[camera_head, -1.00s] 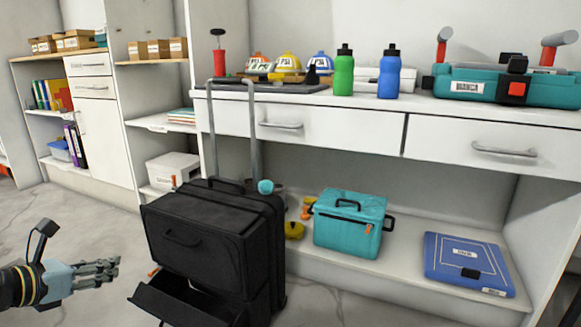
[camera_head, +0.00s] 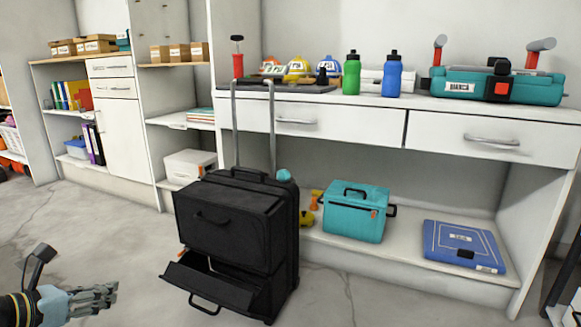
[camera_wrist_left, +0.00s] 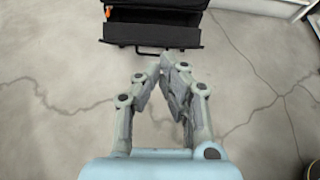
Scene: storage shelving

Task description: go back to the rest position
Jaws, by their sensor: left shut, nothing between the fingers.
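My left gripper (camera_head: 108,294) is at the lower left of the head view, over bare floor to the left of a black wheeled case. In the left wrist view its fingers (camera_wrist_left: 160,68) are together and empty, with floor beneath them. My right gripper is in neither view.
The black wheeled case (camera_head: 228,228) stands upright with its lower front drawer (camera_head: 208,287) open. Behind it is white shelving with a teal cooler bag (camera_head: 356,213) and a blue case (camera_head: 463,246) on the low shelf. Grey floor (camera_head: 120,235) is clear at the left.

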